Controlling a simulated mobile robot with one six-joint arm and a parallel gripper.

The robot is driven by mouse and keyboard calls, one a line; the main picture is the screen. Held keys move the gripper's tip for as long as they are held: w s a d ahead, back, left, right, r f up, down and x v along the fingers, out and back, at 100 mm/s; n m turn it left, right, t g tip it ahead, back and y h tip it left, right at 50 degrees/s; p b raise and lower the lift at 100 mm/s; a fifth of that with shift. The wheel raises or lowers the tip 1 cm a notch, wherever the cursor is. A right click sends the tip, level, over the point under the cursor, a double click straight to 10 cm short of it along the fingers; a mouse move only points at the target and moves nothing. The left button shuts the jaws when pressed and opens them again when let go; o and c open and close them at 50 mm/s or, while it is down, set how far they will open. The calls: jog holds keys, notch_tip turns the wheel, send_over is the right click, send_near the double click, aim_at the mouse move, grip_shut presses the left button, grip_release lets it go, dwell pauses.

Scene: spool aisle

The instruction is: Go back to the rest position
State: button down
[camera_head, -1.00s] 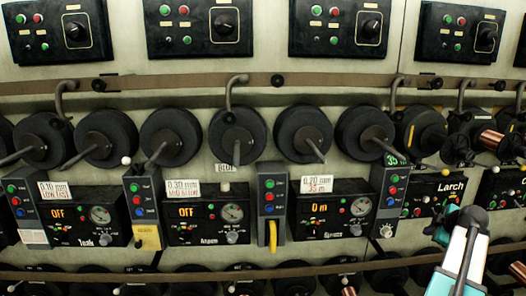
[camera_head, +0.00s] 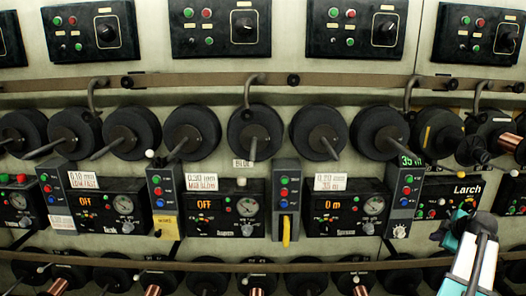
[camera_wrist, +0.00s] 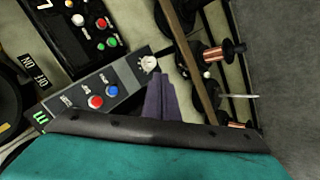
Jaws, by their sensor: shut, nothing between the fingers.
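My arm with its teal and white parts (camera_head: 468,262) shows at the lower right of the head view, in front of the panel marked Larch (camera_head: 466,189). My gripper (camera_wrist: 161,86) shows in the wrist view as dark purple-grey fingers, closed together with nothing held. In that picture its tips lie just below a pale knob (camera_wrist: 148,63) on a grey button box; I cannot tell the gap between them. The fingers cannot be made out clearly in the head view.
A wall of black spools (camera_head: 255,132) runs across the head view, with control panels (camera_head: 227,207) below and switch boxes (camera_head: 221,28) above. In the wrist view, copper spools (camera_wrist: 215,52) stand right of the gripper.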

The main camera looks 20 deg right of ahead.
jog(key=w+a+f+n+g+y, duration=0.1)
jog(key=w+a+f+n+y, duration=0.1)
jog(key=w+a+f, duration=0.8)
jog(key=w+a+f+n+y, duration=0.15)
jog(key=w+a+f, duration=0.45)
jog(key=a, duration=0.6)
jog(key=s+a+f+n+g+y, duration=0.1)
jog(key=a+f+g+y, duration=0.1)
jog(key=a+f, duration=0.85)
jog(key=s+a+f+n+g+y, duration=0.1)
jog(key=a+f+g, duration=0.1)
jog(key=a+f, duration=0.8)
jog(key=s+a+f+g, duration=0.1)
jog(key=s+a+f, duration=0.2)
jog(key=s+a, duration=0.3)
jog(key=s+a+f+m+g, duration=0.1)
jog(key=s+a+f+g, duration=0.2)
jog(key=a, duration=0.5)
jog(key=s+a+f, duration=0.4)
jog(key=s+a, duration=0.1)
jog(key=a, duration=0.2)
jog(key=s+a+f+m+g+h, duration=0.1)
jog(key=s+m, duration=0.4)
jog(key=s, duration=0.5)
jog(key=s+a+f+m+g+h, duration=0.1)
jog(key=s+f+m+g, duration=0.2)
jog(key=s+m, duration=0.3)
jog(key=shift+s+g, duration=0.3)
jog(key=shift+s, duration=1.85)
